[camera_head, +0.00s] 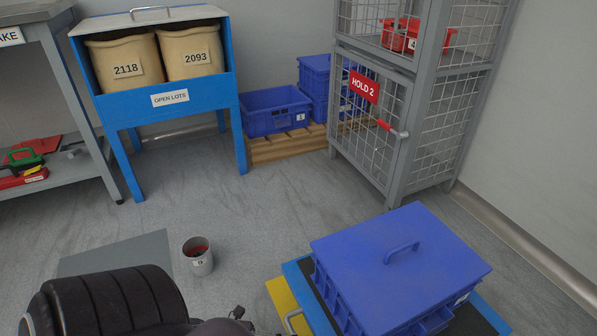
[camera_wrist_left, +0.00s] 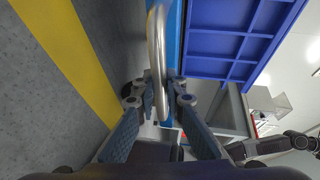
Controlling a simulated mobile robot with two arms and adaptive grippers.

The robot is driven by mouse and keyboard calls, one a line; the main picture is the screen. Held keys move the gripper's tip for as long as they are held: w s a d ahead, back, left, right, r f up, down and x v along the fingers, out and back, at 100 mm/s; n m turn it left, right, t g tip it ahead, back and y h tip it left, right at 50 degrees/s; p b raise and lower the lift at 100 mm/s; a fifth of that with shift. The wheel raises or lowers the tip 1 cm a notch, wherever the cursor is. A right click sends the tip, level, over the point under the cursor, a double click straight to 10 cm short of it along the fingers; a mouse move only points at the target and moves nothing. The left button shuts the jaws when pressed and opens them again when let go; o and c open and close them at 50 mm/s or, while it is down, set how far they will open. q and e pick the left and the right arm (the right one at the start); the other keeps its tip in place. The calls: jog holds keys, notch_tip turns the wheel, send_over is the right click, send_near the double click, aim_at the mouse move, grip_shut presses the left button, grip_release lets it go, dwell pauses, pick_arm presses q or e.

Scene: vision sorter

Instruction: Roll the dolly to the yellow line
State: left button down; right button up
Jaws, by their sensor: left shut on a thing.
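The dolly (camera_head: 297,271) has a blue frame and a dark top, and stands at the bottom right of the head view. A lidded blue crate (camera_head: 352,244) sits on it. The yellow line (camera_head: 282,300) shows on the floor just left of the dolly, and also in the left wrist view (camera_wrist_left: 75,50). My left gripper (camera_wrist_left: 161,88) is shut on the dolly's silver handle (camera_wrist_left: 156,45). In the head view only its dark back part shows, and its fingertips are hidden. The dolly's wheels are hidden.
A grey cup (camera_head: 199,262) stands on the floor left of the dolly, near a grey mat (camera_head: 125,252). A wire cage (camera_head: 392,175) marked HOLD 2 stands behind the dolly. A blue stand (camera_head: 150,110) and a wooden pallet (camera_head: 270,152) are at the back.

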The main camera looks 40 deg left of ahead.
pick_arm(q)
jog(key=c, duration=2)
grip_release()
jog(key=shift+o, duration=0.2)
jog(key=shift+s+a, duration=0.1)
jog(key=v, duration=1.2)
jog(key=shift+r, duration=0.15)
